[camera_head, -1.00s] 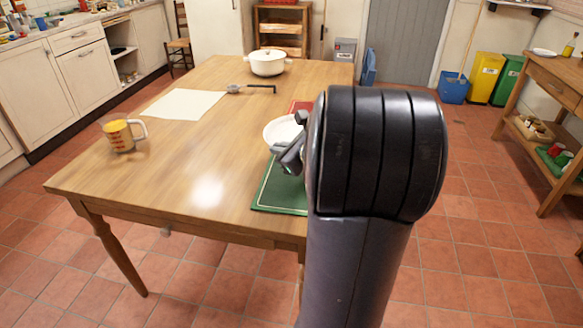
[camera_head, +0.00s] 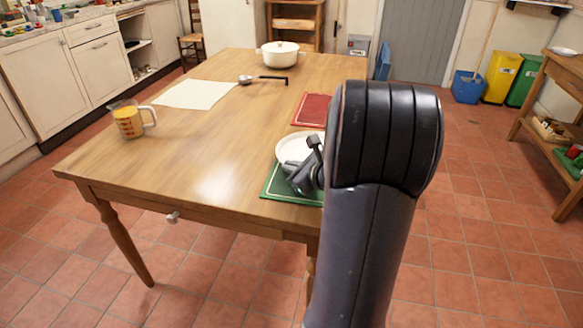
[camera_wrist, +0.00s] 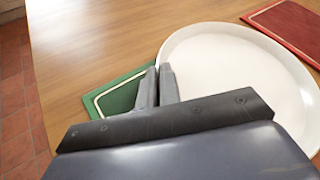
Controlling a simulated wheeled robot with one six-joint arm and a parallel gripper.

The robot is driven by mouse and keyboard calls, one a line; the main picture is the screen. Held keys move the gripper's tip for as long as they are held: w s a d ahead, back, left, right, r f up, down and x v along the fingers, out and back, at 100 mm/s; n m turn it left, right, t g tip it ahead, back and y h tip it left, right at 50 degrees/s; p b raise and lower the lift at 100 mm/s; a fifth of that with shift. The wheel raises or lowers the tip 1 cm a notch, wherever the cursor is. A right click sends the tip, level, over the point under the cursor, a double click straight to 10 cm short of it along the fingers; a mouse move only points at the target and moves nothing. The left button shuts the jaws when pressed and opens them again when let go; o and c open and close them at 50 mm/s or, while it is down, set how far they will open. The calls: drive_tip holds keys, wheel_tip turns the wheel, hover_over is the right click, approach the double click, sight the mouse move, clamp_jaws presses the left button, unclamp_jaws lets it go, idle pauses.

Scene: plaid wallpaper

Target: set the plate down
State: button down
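A white round plate (camera_head: 290,147) is at the right side of the wooden table, over the far part of a green mat (camera_head: 275,191). My gripper (camera_head: 315,150) is at the plate's near edge. In the wrist view, its two fingers (camera_wrist: 158,85) are close together on the rim of the plate (camera_wrist: 235,75), one outside it and one over it. The green mat (camera_wrist: 118,100) shows left of the fingers. The plate looks about level. I cannot tell whether its underside touches the mat. My arm hides the plate's right side in the head view.
A red mat (camera_head: 311,110) lies beyond the plate. The table's middle is clear.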

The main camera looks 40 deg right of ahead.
drive_tip(key=c, duration=1.6)
unclamp_jaws()
drive_tip(key=p+v, duration=0.2)
drive_tip(key=v, duration=1)
drive_tip(key=shift+r+p, duration=0.1)
drive_tip(key=shift+p, duration=0.2)
